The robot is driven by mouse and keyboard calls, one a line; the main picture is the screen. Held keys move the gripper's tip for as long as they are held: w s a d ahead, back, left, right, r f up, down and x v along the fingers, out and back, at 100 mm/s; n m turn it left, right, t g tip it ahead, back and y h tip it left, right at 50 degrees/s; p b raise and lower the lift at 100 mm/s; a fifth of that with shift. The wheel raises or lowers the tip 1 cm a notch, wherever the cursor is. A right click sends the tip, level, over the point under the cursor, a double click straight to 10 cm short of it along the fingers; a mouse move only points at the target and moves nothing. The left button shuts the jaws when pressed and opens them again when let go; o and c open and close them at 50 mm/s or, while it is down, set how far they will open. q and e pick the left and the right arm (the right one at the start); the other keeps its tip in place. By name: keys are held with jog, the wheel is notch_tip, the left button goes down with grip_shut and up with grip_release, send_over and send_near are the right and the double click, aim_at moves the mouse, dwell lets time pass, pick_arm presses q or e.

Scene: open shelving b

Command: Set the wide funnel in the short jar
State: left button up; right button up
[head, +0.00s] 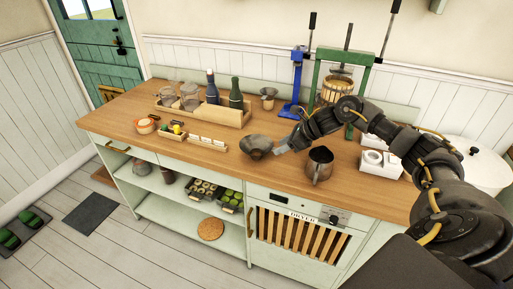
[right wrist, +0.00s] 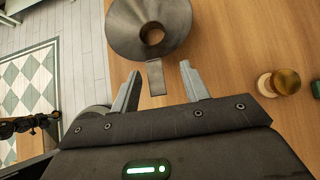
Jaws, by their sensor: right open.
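The wide funnel (head: 256,144) is grey metal and lies on the wooden counter, mouth and spout hole in line in the right wrist view (right wrist: 181,27). Its flat handle tab (right wrist: 156,78) points at my right gripper (head: 279,150). My right gripper (right wrist: 160,88) is open, its two fingers on either side of the tab's end with gaps, not holding it. Clear glass jars (head: 168,95) stand in the wooden tray at the back left; I cannot tell which is the short jar. My left gripper is not in view.
A metal jug (head: 319,164) stands right of the funnel near the front edge. Two bottles (head: 236,93) stand in the tray (head: 232,118). A small funnel-shaped vessel (head: 268,94), a blue stand (head: 296,80) and a green press (head: 378,60) are behind. Counter left of the funnel is partly clear.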

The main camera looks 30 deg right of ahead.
aim_at(262, 151)
jog(key=shift+a+f+p, duration=0.1)
jog(key=shift+a+p, duration=0.1)
jog(key=shift+p, duration=0.1)
jog(key=p+x, duration=0.2)
jog(key=x, duration=0.3)
jog(key=shift+s+a+f, duration=0.1)
jog(key=shift+s, duration=0.1)
grip_shut()
